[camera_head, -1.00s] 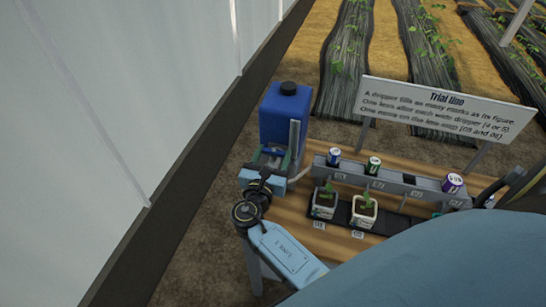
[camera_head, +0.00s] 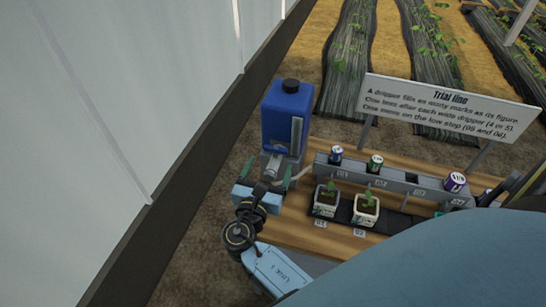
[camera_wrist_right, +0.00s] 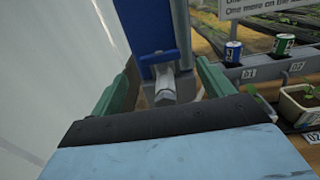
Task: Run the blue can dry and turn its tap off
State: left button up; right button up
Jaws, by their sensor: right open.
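The blue can (camera_head: 280,118), a tall tank with a black cap, stands upright at the left end of the wooden bench. A grey strip runs up its front; I cannot read a level. Its tap (camera_wrist_right: 163,80) shows in the right wrist view, with a grey body and a blue handle (camera_wrist_right: 160,57) lying crosswise on top. My right gripper (camera_head: 274,172) is in front of the can, low down. Its green fingers are open on either side of the tap, apart from it and holding nothing.
A grey rail (camera_head: 393,180) holds small blue, green and purple cans. Two potted seedlings (camera_head: 326,200) (camera_head: 365,208) stand on a black strip before it. A white sign (camera_head: 445,108) stands behind. A pale wall (camera_head: 110,110) rises on the left.

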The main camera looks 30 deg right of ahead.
jog(key=v, duration=0.7)
jog(key=shift+s+a+b, duration=0.2)
jog(key=shift+a+b, duration=0.05)
jog(key=shift+b, duration=0.05)
jog(key=shift+d, duration=0.15)
